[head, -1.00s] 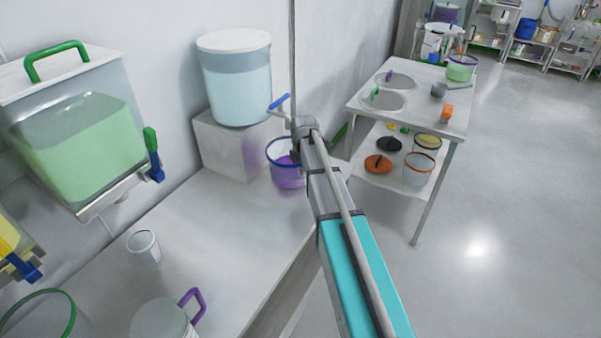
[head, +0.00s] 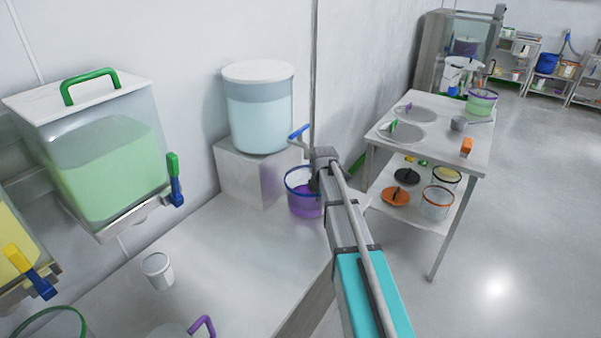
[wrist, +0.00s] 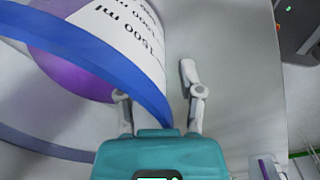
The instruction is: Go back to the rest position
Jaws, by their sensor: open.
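My gripper (wrist: 155,90) is open in the wrist view, its two pale fingers spread apart. A clear container with a blue rim (wrist: 88,54) and purple contents fills the upper left of that view. Its rim comes down between the fingers; whether they touch it I cannot tell. In the head view the container (head: 304,204) stands on the bench, beside the grey block. My arm reaches over the bench to it and hides part of its right side. The fingers cannot be made out in the head view.
A water tank (head: 259,110) stands on a grey block (head: 254,178). A green-liquid dispenser (head: 107,165) hangs at left. A white cup (head: 158,270) stands on the bench (head: 225,265). A table (head: 455,145) with lids and tubs stands at right; open floor (head: 510,250) lies beyond.

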